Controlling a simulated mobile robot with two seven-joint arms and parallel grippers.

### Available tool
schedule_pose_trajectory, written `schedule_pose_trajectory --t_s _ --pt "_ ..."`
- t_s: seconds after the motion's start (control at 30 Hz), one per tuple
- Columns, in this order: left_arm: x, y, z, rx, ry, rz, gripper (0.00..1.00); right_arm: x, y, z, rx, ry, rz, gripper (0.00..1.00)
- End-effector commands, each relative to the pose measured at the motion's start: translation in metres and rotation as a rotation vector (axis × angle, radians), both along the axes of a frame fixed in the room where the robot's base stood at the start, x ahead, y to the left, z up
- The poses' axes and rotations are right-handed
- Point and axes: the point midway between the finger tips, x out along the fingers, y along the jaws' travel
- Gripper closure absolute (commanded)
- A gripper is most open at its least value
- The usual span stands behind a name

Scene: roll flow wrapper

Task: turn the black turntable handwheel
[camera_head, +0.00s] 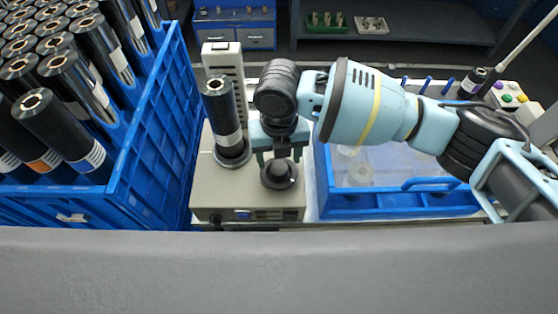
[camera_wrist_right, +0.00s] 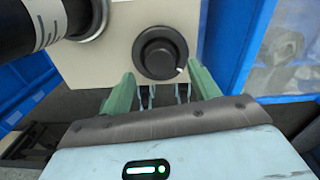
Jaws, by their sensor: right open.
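The black turntable handwheel (camera_head: 280,176) is a round knob with a pale mark, on the front right of a beige machine (camera_head: 222,186). In the right wrist view the handwheel (camera_wrist_right: 160,52) lies ahead of and between the two green fingertips. My right gripper (camera_head: 279,154) is over the handwheel in the head view, fingers pointing down. Its fingers also show in the right wrist view (camera_wrist_right: 160,76), spread apart with nothing held. I cannot tell whether they touch the handwheel. My left gripper is not in view.
A black roll (camera_head: 221,108) stands upright on the turntable (camera_head: 232,153), left of my gripper. A blue crate (camera_head: 150,135) full of black rolls stands on the left. A blue tray (camera_head: 400,209) with clear items is on the right. A control box with coloured buttons (camera_head: 510,97) is beyond.

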Motion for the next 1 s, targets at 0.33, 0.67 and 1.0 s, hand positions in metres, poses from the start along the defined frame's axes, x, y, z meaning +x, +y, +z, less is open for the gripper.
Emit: schedule_pose_trajectory --t_s 0.33,0.67,1.0 --pt "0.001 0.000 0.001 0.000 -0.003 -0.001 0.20 0.000 0.000 0.041 -0.001 0.000 0.001 0.39" --pt "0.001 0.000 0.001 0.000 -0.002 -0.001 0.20 0.000 0.000 0.043 0.000 0.000 0.001 0.39" --pt "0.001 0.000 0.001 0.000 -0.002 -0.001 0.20 -0.005 0.002 0.038 0.012 0.009 -0.013 0.39"
